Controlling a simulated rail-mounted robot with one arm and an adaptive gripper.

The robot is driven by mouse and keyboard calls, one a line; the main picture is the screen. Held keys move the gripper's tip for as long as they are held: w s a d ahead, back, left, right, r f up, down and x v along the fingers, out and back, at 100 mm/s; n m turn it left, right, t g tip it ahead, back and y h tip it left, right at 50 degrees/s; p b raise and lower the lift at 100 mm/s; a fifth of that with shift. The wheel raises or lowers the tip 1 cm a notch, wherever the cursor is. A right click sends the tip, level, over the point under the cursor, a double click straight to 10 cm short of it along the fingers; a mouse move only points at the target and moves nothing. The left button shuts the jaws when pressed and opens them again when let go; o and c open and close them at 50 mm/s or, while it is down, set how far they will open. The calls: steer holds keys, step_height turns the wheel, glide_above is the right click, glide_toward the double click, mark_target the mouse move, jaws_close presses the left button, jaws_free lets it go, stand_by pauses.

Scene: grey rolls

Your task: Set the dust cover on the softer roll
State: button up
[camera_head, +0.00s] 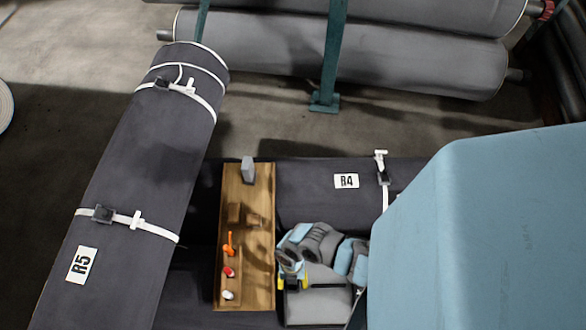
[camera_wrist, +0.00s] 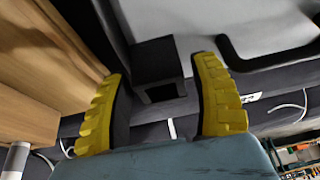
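A pale grey piece (camera_head: 318,306), perhaps the dust cover, lies below my gripper (camera_head: 293,283) in the head view. The wrist view shows a pale grey surface (camera_wrist: 215,25) with a black square block (camera_wrist: 158,68). My gripper's yellow fingers (camera_wrist: 162,100) stand apart on either side of the block; I see a gap at the right finger and cannot tell whether the left one touches. Dark roll R5 (camera_head: 145,170) slants along the left. Dark roll R4 (camera_head: 310,188) lies across the middle, partly hidden by my arm. Which roll is softer does not show.
A wooden tray (camera_head: 262,200) stands between R5 and my gripper, holding an orange item (camera_head: 230,243) and small red and white ones. A grey block (camera_head: 248,168) is at its far end. Grey rolls (camera_head: 420,58) in a green rack lie behind, across open floor (camera_head: 270,125).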

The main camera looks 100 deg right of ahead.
stand_by(0.3)
steer(key=shift+v, duration=6)
steer(key=shift+r, duration=0.1)
